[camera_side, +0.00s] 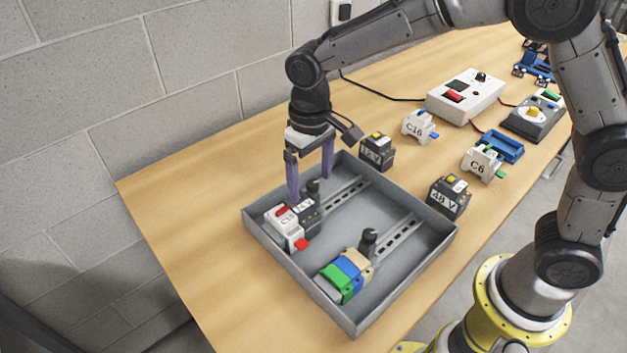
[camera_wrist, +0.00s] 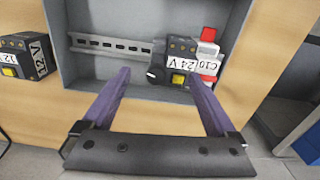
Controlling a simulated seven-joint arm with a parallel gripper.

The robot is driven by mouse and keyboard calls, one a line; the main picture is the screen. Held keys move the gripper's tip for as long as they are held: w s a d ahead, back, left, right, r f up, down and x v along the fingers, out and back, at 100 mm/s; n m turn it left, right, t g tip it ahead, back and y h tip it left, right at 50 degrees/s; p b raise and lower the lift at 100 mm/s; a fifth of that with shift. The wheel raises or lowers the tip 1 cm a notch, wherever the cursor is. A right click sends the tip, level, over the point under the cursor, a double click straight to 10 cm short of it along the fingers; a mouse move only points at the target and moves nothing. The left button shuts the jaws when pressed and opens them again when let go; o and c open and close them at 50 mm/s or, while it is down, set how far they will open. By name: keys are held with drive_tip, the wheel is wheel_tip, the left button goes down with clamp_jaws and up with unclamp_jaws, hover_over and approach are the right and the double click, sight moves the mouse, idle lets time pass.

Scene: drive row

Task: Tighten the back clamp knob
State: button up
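The back clamp knob (camera_side: 313,187) is a small dark knob on a grey end clamp on the back rail (camera_side: 345,189), beside the black 24 V module (camera_side: 309,214) and the white C10 breaker (camera_side: 284,222). In the wrist view the knob (camera_wrist: 155,74) shows a white mark on its face. My gripper (camera_side: 310,188) has two purple fingers spread wide. It points down over the back rail, one finger on each side of the knob, with gaps to it. In the wrist view the open gripper (camera_wrist: 158,77) is empty. I cannot tell the height of the tips exactly.
The grey tray (camera_side: 388,287) has raised walls around both rails. Its front rail (camera_side: 398,236) carries green, blue and tan blocks and another knobbed clamp (camera_side: 369,243). A 12 V module (camera_side: 377,151) and 48 V module (camera_side: 449,197) stand outside. The table's left end is clear.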

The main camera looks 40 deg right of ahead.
sight(311, 184)
drive_tip(key=shift+o, duration=0.2)
drive_tip(key=shift+d+r, duration=0.1)
drive_tip(key=shift+r, duration=3.4)
drive_tip(key=shift+w+d, duration=0.1)
drive_tip(key=shift+d, duration=0.05)
drive_tip(key=s+d+r+m+t, duration=0.2)
drive_tip(key=s+d+r+t, duration=0.2)
drive_tip(key=s+d+r, duration=0.65)
drive_tip(key=s+d+f, duration=0.2)
drive_tip(key=s+f, duration=0.1)
drive_tip(key=s, duration=0.3)
drive_tip(key=s+d+f+n+t, duration=0.1)
drive_tip(key=s+d+f, duration=0.1)
drive_tip(key=s, duration=0.4)
drive_tip(key=shift+s+d+f+t, duration=0.3)
drive_tip(key=shift+s+d+f, duration=0.1)
drive_tip(key=shift+f, duration=0.45)
